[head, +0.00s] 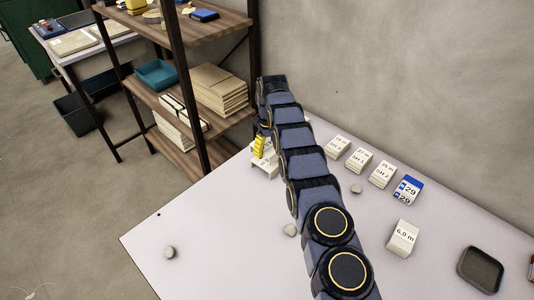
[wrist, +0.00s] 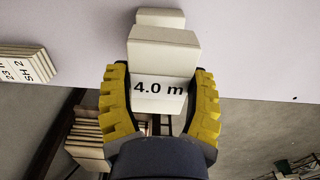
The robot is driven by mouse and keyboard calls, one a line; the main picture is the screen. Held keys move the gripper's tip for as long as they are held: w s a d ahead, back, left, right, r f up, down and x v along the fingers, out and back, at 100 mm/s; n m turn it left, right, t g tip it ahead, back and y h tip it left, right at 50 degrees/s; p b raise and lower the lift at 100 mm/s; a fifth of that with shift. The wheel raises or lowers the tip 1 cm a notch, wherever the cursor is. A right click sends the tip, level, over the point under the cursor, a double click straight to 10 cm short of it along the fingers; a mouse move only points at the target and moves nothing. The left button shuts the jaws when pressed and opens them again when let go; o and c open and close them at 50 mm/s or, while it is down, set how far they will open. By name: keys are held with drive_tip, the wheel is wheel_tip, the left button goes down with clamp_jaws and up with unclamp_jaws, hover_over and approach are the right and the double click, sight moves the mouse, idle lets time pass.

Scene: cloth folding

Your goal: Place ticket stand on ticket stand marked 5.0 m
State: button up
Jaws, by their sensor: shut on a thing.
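A cream ticket stand marked 4.0 m (wrist: 160,88) sits between the yellow fingers of my gripper (wrist: 162,78) in the wrist view. The gripper is shut on it. Another cream block (wrist: 166,17) shows just beyond it; no marking on that block is visible. In the head view my gripper (head: 260,147) is at the table's far edge, with pale stands (head: 266,168) right below it. Whether the held stand touches them I cannot tell. No 5.0 m marking is readable in either view.
A 6.0 m stand (head: 403,238), a blue 29 stand (head: 408,190) and several SH 2 stands (head: 358,160) are on the right of the table (head: 215,240). A shelf (head: 165,107) stands behind the far edge.

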sight(267, 148)
drive_tip(key=shift+f, duration=1.45)
drive_tip(key=shift+f, duration=0.1)
drive_tip(key=o, duration=1)
